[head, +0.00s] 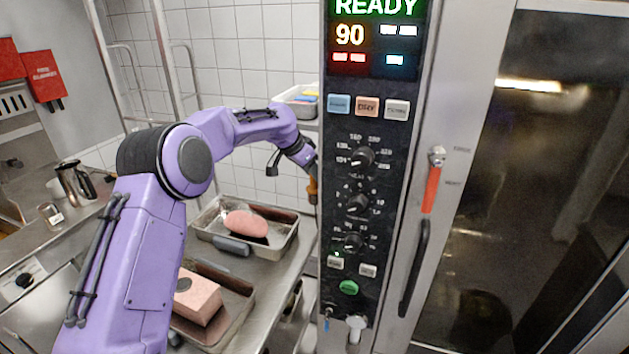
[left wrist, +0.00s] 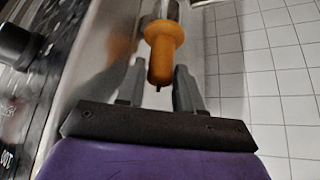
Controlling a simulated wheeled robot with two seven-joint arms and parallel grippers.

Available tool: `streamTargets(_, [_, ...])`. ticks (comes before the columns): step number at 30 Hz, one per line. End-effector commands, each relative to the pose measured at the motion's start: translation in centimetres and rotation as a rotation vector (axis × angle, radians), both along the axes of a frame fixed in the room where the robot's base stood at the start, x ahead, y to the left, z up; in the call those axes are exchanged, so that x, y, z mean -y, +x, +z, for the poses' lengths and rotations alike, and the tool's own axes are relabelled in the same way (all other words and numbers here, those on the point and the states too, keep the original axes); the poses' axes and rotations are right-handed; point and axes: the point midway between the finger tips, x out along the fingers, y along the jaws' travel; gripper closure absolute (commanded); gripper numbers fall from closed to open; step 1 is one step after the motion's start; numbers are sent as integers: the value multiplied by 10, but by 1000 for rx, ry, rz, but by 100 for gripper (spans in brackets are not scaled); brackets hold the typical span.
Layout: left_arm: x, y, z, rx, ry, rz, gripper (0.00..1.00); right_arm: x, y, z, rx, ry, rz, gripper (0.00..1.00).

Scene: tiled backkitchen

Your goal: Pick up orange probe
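The orange probe (head: 312,190) is upright beside the left edge of the oven's control panel in the head view. In the left wrist view the orange probe (left wrist: 163,50) shows a wide collar and a narrower handle, with a metal part beyond the collar. My left gripper (left wrist: 160,75) has its two grey fingers apart, one on each side of the handle, with narrow gaps showing. In the head view my left gripper (head: 311,172) is small and partly hidden at the panel's edge. My right gripper is not in view.
The oven control panel (head: 362,180) and glass door (head: 535,190) stand close on the right. A metal tray (head: 205,222) with a pink piece and another tray (head: 237,288) with a pink block lie below my arm. A metal jug (head: 70,182) stands on the left counter.

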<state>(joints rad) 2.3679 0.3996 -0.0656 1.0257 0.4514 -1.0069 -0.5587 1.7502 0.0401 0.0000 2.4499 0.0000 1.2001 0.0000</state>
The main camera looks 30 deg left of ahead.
Motion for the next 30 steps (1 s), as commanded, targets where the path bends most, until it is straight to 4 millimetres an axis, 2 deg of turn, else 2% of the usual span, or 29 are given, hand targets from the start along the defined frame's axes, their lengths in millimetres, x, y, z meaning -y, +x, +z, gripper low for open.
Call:
streamTargets(1, [0, 0, 0, 0, 0, 0, 65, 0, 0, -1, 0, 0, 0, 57])
streamTargets(2, [0, 0, -1, 0, 0, 0, 71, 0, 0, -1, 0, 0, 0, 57])
streamTargets(4, [0, 0, 0, 0, 0, 0, 94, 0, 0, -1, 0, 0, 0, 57])
streamTargets(5, [0, 0, 0, 0, 0, 0, 100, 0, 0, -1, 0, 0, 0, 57])
streamTargets(17, [0, 0, 1, 0, 0, 0, 100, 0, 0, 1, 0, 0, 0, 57])
streamTargets(24, [-1, -1, 11, 1, -1, 2, 100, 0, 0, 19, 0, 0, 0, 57])
streamTargets(25, [0, 0, 2, 10, -5, -1, 100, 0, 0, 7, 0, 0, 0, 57])
streamTargets(30, [9, 4, -2, 65, -27, -15, 100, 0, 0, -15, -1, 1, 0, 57])
